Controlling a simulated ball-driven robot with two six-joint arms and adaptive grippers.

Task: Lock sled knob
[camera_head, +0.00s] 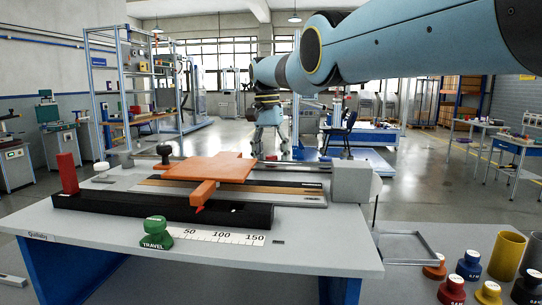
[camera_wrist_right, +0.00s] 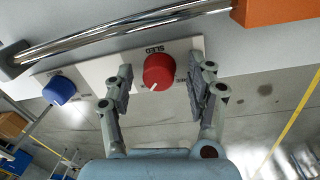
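In the right wrist view a red knob (camera_wrist_right: 158,70) with a small white mark sits on a white plate (camera_wrist_right: 110,66) labelled SLED. My right gripper (camera_wrist_right: 161,80) is open, with one finger on each side of this knob and gaps between fingers and knob. In the head view my right gripper (camera_head: 269,137) hangs down behind the bench, beyond the orange sled (camera_head: 212,167). The sled knob cannot be made out in that view. My left gripper is not in view.
A blue knob (camera_wrist_right: 60,90) stands on the same plate, left of the red one, and a chrome rod (camera_wrist_right: 120,35) runs alongside.

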